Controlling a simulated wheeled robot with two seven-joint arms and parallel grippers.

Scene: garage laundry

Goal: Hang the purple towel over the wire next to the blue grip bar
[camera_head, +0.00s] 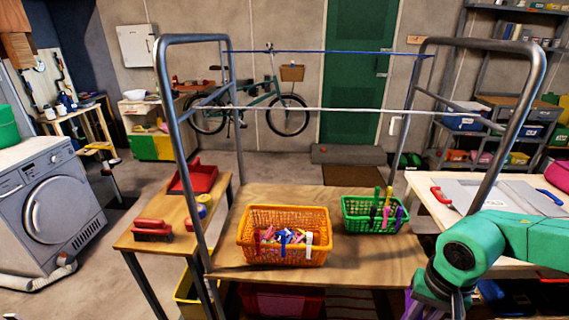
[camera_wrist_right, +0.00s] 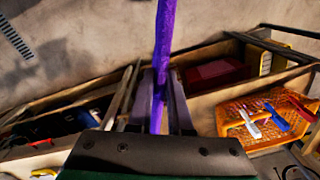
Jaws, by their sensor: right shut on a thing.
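The purple towel (camera_wrist_right: 162,45) shows in the right wrist view as a narrow strip between the two fingers of my right gripper (camera_wrist_right: 155,80), which is shut on it. In the head view only a small purple edge (camera_head: 410,305) shows at the bottom, beside my green right arm; the fingers are hidden there. A metal frame carries two wires: a white wire (camera_head: 330,110) in front and a blue wire (camera_head: 330,52) behind. Both are bare. A blue grip (camera_head: 551,197) lies at the right edge of the board on the right table. My left gripper is out of view.
An orange basket of clothespins (camera_head: 258,252) and a green basket (camera_head: 355,225) stand on the wooden table (camera_head: 350,265) under the wires. A red grip (camera_head: 441,197) lies on the right table. A side table (camera_head: 130,237) holds a brush and red tray. The washer (camera_head: 20,190) stands left.

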